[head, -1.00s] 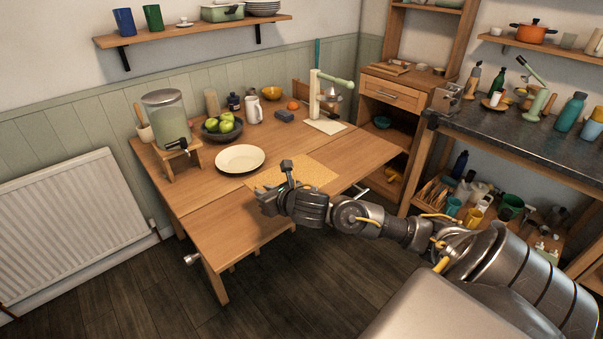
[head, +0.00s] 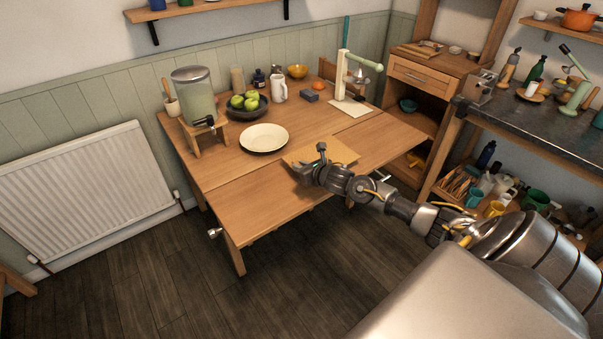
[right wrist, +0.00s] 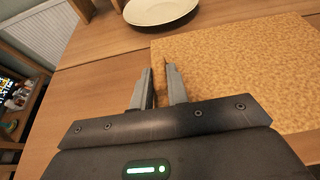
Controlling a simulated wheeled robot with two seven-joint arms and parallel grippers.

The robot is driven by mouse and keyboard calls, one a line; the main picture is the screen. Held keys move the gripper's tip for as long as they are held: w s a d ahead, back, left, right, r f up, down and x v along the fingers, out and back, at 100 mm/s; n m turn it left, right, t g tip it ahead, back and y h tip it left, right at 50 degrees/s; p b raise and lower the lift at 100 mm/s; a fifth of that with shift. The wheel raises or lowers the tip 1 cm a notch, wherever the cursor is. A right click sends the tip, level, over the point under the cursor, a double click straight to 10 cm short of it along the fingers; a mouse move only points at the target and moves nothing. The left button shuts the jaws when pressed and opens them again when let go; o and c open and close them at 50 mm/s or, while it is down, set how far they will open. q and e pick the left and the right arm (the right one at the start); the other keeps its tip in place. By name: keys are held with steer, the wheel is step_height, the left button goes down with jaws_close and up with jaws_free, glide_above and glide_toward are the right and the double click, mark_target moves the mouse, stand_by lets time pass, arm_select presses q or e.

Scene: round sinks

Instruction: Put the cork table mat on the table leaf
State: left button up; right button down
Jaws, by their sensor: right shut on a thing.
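The cork table mat (head: 330,151) is a tan rectangle at the front right of the wooden table, and it fills the right side of the right wrist view (right wrist: 235,65). My right gripper (head: 306,167) is shut on the mat's edge; in the right wrist view its two fingers (right wrist: 160,82) stand on either side of that edge. The mat looks slightly raised, but the gap below it is hard to judge. The table leaf (head: 260,208) is the bare front section of the tabletop, left of and nearer than the mat. My left gripper is out of view.
A cream plate (head: 264,137) sits behind the leaf, left of the mat. Farther back are a bowl of green apples (head: 247,105), a drink dispenser (head: 195,95) on a stand and a white jug (head: 278,90). The leaf's top is clear.

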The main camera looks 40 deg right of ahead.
steer(key=shift+w+d+f, duration=0.2)
steer(key=shift+d+f, duration=0.05)
steer(key=shift+f, duration=0.1)
steer(key=shift+d+f, duration=0.15)
steer(key=shift+f, duration=1.55)
steer(key=shift+f, duration=0.2)
steer(key=c, duration=1.4)
jaws_free()
steer(key=shift+o, duration=0.2)
steer(key=shift+r, duration=0.1)
steer(key=shift+r, duration=0.1)
steer(key=v, duration=1.2)
